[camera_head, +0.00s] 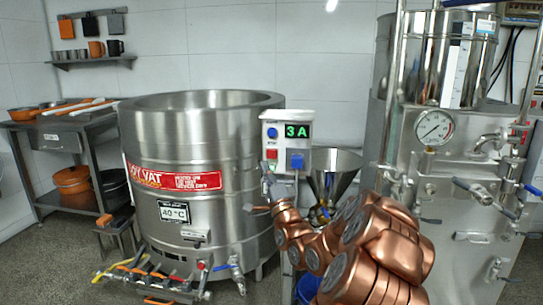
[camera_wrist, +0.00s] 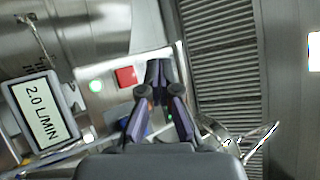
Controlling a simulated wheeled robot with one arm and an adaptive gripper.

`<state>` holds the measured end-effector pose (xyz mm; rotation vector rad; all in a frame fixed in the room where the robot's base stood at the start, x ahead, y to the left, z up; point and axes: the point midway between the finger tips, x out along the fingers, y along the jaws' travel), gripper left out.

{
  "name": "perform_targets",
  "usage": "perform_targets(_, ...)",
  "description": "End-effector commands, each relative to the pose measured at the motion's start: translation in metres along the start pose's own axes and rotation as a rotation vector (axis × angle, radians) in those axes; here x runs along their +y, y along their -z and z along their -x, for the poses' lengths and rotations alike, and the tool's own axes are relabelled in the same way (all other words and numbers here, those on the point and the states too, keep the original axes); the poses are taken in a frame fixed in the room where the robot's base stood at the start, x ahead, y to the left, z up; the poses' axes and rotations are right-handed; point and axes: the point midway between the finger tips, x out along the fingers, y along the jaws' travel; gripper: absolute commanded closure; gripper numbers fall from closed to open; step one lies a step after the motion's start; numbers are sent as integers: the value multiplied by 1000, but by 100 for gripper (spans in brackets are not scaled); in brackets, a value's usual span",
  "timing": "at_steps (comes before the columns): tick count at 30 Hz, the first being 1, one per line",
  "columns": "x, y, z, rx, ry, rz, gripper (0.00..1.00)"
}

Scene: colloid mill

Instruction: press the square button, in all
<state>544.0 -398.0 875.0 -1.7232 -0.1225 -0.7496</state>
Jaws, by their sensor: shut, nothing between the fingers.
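A white control box (camera_head: 283,117) with a green "3A" display stands in front of the steel vat. Its red square button (camera_head: 271,154) is on the left side, under a round blue knob (camera_head: 272,132).
A blue part (camera_head: 296,161) is on the box's lower right. The large steel vat (camera_head: 200,130) stands left, with valves and pipes at its foot. A steel funnel (camera_head: 334,172) is behind my arm. A machine with a gauge (camera_head: 434,127) stands right. A "2.0 L/MIN" display (camera_wrist: 44,112) is left.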

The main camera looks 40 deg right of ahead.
Motion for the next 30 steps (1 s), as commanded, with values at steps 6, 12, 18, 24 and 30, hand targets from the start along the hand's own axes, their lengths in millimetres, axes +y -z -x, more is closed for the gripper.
perform_targets(6, 11, 11, -16, -1, -3, 0, 100)
perform_targets(12, 23, 23, -34, -1, -3, 1, 100)
perform_targets(18, 34, 34, -48, 0, -3, 1, 100)
perform_targets(24, 40, 39, -56, -1, -1, 0, 100)
perform_targets(30, 42, 42, -58, -1, -1, 1, 100)
